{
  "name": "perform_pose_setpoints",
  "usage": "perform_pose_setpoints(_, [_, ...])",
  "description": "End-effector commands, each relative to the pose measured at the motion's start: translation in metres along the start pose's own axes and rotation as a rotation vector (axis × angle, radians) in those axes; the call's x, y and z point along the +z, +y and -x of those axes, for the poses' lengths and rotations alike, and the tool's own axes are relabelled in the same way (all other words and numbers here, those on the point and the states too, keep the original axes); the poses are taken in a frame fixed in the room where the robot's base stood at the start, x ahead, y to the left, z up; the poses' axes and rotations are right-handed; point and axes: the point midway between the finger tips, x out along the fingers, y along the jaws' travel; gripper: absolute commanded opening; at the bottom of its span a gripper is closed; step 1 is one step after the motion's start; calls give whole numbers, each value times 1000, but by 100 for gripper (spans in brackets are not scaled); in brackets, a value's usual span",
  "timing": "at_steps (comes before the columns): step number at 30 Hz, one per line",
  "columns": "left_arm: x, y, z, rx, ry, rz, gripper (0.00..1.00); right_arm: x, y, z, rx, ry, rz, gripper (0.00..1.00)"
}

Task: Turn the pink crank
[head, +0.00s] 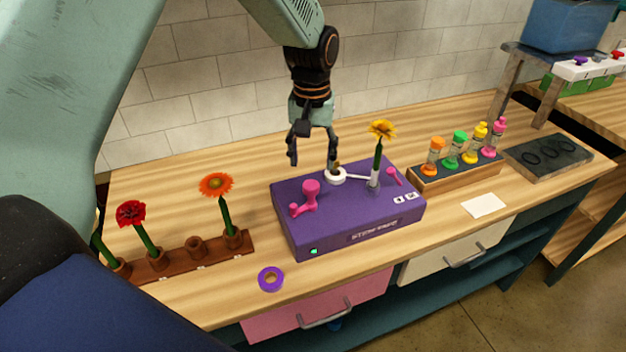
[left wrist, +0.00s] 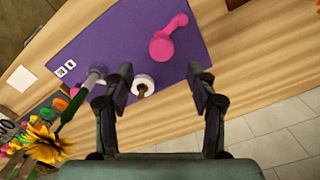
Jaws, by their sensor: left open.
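A purple box (head: 365,221) stands on the wooden table. The pink crank (head: 310,194) sits on its left part, with a knob standing up; it also shows in the left wrist view (left wrist: 163,46). A white ring-shaped part (head: 335,176) with a brown middle sits at the box's back edge. A yellow flower (head: 381,131) stands upright in a clear holder on the box. My left gripper (head: 312,163) is open and empty above the back of the box, pointing down, behind the crank and apart from it. My right gripper is not in view.
A brown rack (head: 190,260) with red and orange flowers stands at the left. A purple tape roll (head: 270,278) lies in front of the box. A wooden holder with several colored bottles (head: 457,172) and a white card (head: 483,205) are at the right. A tiled wall is behind.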

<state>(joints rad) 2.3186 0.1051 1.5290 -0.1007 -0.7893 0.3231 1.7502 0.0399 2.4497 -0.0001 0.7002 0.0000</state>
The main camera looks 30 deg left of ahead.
Motion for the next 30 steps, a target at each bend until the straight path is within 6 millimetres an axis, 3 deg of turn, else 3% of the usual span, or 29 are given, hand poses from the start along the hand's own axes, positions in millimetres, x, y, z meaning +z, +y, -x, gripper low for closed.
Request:
perform_pose_setpoints(9, [1,0,-48,-1,-3,-6,58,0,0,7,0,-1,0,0])
perform_pose_setpoints(15, [1,1,-67,-1,-2,-8,58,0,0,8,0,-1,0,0])
perform_pose_setpoints(25, [1,1,-70,0,1,-8,58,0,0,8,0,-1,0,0])
perform_pose_setpoints(30, [1,1,-70,0,0,-8,44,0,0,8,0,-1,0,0])
